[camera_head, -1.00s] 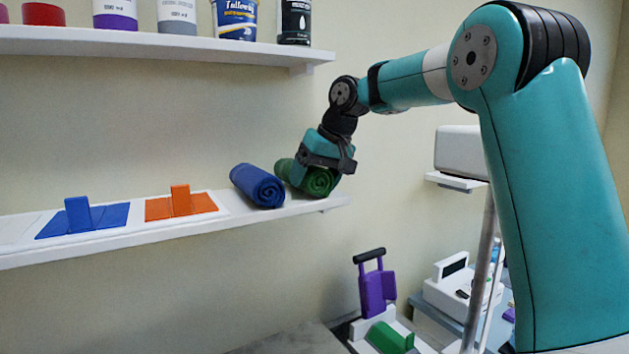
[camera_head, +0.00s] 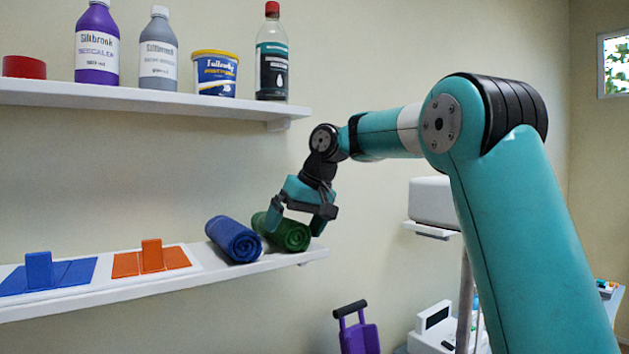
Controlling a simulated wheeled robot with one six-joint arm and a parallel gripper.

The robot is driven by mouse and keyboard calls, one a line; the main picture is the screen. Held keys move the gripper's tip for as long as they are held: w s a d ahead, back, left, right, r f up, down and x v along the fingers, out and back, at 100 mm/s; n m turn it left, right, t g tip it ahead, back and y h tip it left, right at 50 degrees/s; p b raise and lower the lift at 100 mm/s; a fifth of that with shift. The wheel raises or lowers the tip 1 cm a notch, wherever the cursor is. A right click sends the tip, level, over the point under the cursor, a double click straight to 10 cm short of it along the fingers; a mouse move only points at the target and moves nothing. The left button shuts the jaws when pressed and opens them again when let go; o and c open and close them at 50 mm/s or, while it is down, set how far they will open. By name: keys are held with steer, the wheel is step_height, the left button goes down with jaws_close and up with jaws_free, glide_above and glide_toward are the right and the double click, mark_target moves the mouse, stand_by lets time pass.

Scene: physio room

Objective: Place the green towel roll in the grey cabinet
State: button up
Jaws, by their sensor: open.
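The green towel roll (camera_head: 291,236) lies on the right end of the lower white shelf, beside a blue towel roll (camera_head: 235,240). My gripper (camera_head: 295,221) is open at the green roll, pointing down from above. One finger is at the roll's upper left and the other at its right side. I cannot tell whether either finger touches it. The gripper hides part of the roll's top. No grey cabinet can be made out in this view.
The lower shelf (camera_head: 160,288) also bears a blue and an orange block on flat plates. The upper shelf (camera_head: 150,97) above holds several bottles and tubs. A purple object (camera_head: 358,338) and white devices are below right.

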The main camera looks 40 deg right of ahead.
steer(key=p+v, duration=0.7)
steer(key=v, duration=0.8)
steer(key=shift+r+p, duration=0.3)
steer(key=shift+w, duration=0.1)
